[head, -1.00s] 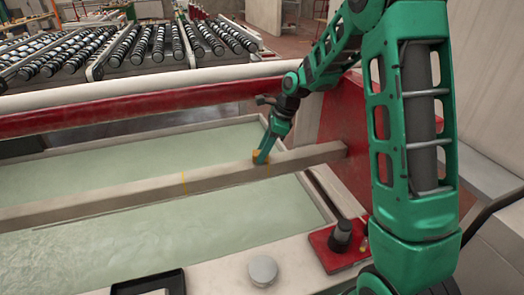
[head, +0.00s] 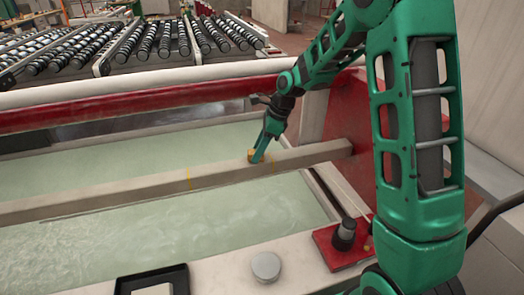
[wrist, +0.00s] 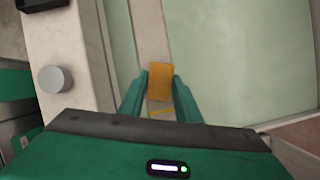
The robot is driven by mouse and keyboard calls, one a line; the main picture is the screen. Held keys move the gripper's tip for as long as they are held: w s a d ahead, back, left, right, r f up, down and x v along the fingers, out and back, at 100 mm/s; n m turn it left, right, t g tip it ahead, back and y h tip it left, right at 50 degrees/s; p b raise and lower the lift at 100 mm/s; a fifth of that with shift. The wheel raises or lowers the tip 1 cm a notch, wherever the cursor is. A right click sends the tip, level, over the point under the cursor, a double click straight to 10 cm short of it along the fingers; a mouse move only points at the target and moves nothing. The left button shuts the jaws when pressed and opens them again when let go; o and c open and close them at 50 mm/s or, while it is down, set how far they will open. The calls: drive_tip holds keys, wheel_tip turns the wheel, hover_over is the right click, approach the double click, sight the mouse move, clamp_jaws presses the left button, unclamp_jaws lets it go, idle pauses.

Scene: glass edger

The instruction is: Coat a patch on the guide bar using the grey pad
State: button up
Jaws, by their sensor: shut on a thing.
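The guide bar (head: 110,196) is a pale beam lying across the green bath. Two thin yellow lines cross it, a left line (head: 189,180) and a right line (head: 272,167). My gripper (head: 256,157) is at the bar, between these lines and close to the right one. It is shut on a yellow-orange block (wrist: 160,80), seen between the fingertips in the wrist view; I see no grey on it. The block appears to be at the bar's top; its underside is hidden, so contact cannot be told. No coating is distinguishable on the bar (wrist: 150,35).
Greenish liquid (head: 190,228) lies on both sides of the bar. A black tray (head: 122,287) with a pale insert and a round grey cap (head: 266,266) sit on the front ledge. A red plate with a dark knob (head: 345,234) is at right. A red rail (head: 110,112) runs behind.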

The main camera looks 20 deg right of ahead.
sight(268, 157)
drive_tip(key=shift+a+f, duration=0.2)
drive_tip(key=shift+a, duration=3.55)
drive_tip(key=shift+a+r, duration=0.2)
drive_tip(key=shift+a, duration=6.6)
drive_tip(key=shift+d, duration=0.1)
drive_tip(key=shift+d+f, duration=0.15)
drive_tip(key=shift+d, duration=12.1)
